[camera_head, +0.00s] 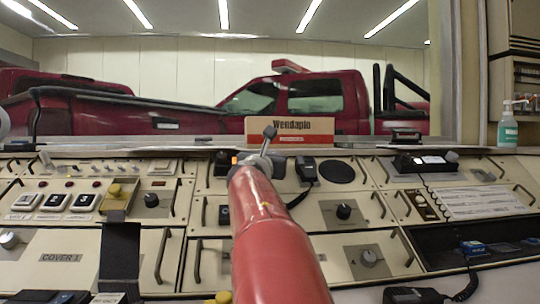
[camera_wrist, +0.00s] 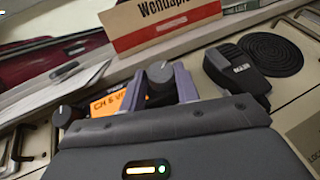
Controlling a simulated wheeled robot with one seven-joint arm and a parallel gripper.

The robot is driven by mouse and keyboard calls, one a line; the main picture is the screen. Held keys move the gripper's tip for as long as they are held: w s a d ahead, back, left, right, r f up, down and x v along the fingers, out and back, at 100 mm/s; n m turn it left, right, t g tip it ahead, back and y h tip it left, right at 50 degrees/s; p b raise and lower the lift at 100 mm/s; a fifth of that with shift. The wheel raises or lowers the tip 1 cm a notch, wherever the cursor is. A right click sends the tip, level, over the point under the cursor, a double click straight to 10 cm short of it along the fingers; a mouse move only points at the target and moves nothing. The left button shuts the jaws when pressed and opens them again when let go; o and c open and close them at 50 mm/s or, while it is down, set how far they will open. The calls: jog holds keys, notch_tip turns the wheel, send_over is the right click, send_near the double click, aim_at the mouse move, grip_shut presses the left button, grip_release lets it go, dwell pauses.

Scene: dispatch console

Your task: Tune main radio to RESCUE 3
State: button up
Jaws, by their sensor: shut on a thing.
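The main radio shows in the wrist view with a lit orange display (camera_wrist: 105,103); its text starts with "CH 6" and the rest is hidden behind a finger of my gripper (camera_wrist: 160,86). My gripper is shut on the radio's right knob (camera_wrist: 160,74), a dark round knob with a grey face, one finger on each side. A second knob (camera_wrist: 62,116) sits left of the display. In the head view my red arm hides most of the radio; only a bit of its orange display (camera_head: 235,160) shows.
Right of the radio are a black handset microphone (camera_head: 306,170) and a round speaker (camera_head: 337,171). A "Wendapio" box (camera_head: 290,131) stands behind on the ledge. A raised dark cover (camera_head: 119,255) and several panel handles stick up on the console.

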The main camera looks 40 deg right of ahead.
jog(key=shift+g, duration=0.4)
jog(key=o, duration=1)
jog(key=shift+w+m, duration=0.1)
jog(key=shift+m, duration=0.2)
jog(key=shift+c, duration=0.2)
jog(key=shift+a, duration=0.1)
jog(key=b+v, duration=0.1)
jog(key=v, duration=0.6)
jog(key=shift+s+a+f, duration=0.2)
jog(key=shift+s, duration=0.05)
